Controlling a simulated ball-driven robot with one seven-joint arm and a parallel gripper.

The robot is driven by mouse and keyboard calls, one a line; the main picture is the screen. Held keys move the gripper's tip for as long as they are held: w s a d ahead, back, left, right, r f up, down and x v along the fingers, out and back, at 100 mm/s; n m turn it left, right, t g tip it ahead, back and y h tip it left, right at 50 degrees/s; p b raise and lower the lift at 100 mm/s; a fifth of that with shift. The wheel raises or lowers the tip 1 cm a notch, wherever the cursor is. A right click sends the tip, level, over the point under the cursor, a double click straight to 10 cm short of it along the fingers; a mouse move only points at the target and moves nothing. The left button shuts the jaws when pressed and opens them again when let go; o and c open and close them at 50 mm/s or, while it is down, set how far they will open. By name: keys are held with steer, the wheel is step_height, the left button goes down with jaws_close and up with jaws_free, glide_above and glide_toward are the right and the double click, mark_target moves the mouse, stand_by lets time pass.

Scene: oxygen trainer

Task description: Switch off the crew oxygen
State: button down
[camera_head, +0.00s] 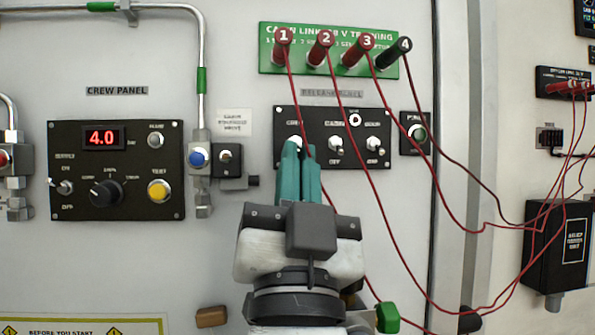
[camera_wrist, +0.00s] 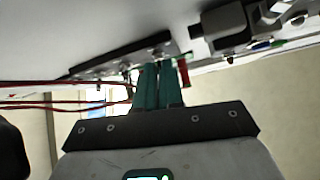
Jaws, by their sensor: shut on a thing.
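The release panel (camera_head: 322,124) is a black plate on the white wall with several small toggle levers. Its leftmost toggle, under a label that seems to read CREW, is the crew switch (camera_head: 296,140). My gripper (camera_head: 299,148) reaches up to it with its teal fingers shut on the lever, mostly hiding it. In the wrist view the fingers (camera_wrist: 158,66) are close together against the dark panel edge, and the lever itself is hard to make out. The crew panel (camera_head: 118,208) at left shows a red 4.0 display (camera_head: 103,138), a supply toggle (camera_head: 62,187), a knob and a yellow button.
Red cables (camera_head: 353,150) hang from numbered plugs on the green strip (camera_head: 330,68) and pass just right of my fingers. A blue-knobbed valve (camera_head: 198,157) on a pipe stands to the left. The power switch (camera_head: 417,133) sits right of the release panel.

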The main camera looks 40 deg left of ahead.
steer(key=c, duration=1.3)
jaws_free()
steer(key=shift+o, duration=0.2)
steer(key=shift+f, duration=0.1)
steer(key=s+d+f, duration=0.3)
steer(key=s+d, duration=0.7)
steer(key=s, duration=0.1)
steer(key=shift+s+f+b, duration=0.15)
steer(key=shift+f+b, duration=0.15)
steer(key=shift+f, duration=0.05)
steer(key=shift+d, duration=0.1)
